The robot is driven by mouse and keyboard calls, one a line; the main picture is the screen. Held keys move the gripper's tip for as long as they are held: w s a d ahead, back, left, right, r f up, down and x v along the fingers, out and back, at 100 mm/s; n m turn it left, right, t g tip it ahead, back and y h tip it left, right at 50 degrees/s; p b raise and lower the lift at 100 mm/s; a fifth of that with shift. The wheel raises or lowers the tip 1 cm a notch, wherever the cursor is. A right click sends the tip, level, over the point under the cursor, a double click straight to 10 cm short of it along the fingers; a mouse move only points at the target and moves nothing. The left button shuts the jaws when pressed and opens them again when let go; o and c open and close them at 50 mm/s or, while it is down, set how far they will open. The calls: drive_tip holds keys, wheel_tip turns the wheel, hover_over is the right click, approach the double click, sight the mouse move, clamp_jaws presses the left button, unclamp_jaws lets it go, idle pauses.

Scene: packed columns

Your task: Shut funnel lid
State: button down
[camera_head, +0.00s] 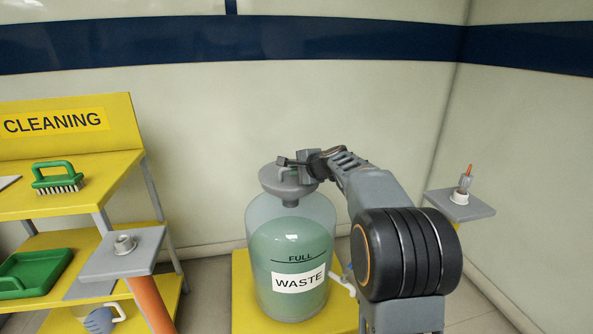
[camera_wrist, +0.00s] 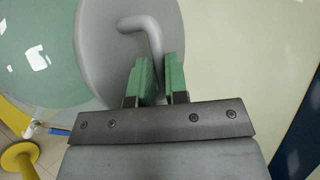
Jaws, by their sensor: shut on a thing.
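The waste bottle (camera_head: 290,240) is a large clear vessel with green liquid and a WASTE label, standing on a yellow base. The grey funnel lid (camera_head: 283,180) lies flat on top of the funnel at its mouth, as far as the head view shows. In the wrist view the round grey lid (camera_wrist: 103,50) fills the upper middle, with a bent grey handle (camera_wrist: 137,24). My gripper (camera_wrist: 160,72) has its green fingers shut on the end of this handle. In the head view my gripper (camera_head: 290,163) is over the lid, and the handle is partly hidden.
A yellow CLEANING shelf (camera_head: 70,165) with a green brush (camera_head: 57,178) and a green tray (camera_head: 35,272) stands at left. A grey stand (camera_head: 122,262) is left of the bottle. A small grey shelf (camera_head: 475,208) with a little bottle is at right.

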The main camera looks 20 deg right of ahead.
drive_tip(key=shift+s+f+g, duration=0.15)
drive_tip(key=shift+f+g, duration=0.15)
drive_tip(key=shift+f, duration=0.6)
drive_tip(key=c, duration=1.1)
unclamp_jaws()
drive_tip(key=shift+s, duration=0.1)
drive_tip(key=shift+p+v, duration=1.6)
drive_tip(key=shift+v, duration=5.5)
drive_tip(key=shift+a+r, duration=0.1)
drive_tip(key=shift+r, duration=0.1)
drive_tip(key=s+a+r+n+g+p, duration=0.4)
drive_tip(key=s+a+r+n+p, duration=0.45)
drive_tip(key=p, duration=0.95)
drive_tip(key=s+a+r+n+g+h+p, duration=0.1)
drive_tip(key=s+r+n+p, duration=0.1)
drive_tip(key=s+r+p, duration=0.2)
drive_tip(key=s+r+n+g+h+p, duration=0.1)
drive_tip(key=s+r+n+p, duration=0.2)
drive_tip(key=p, duration=0.5)
drive_tip(key=s+a+r+n+g+h+p, duration=0.1)
drive_tip(key=s+r+n+g+h+p, duration=0.1)
drive_tip(key=s+r+p, duration=0.3)
drive_tip(key=shift+s+a+n+p, duration=0.15)
drive_tip(key=shift+s+n+p, duration=0.15)
drive_tip(key=shift+s, duration=0.25)
drive_tip(key=shift+s+a+n+p, duration=0.2)
drive_tip(key=shift+s+n, duration=0.05)
drive_tip(key=shift+s, duration=0.25)
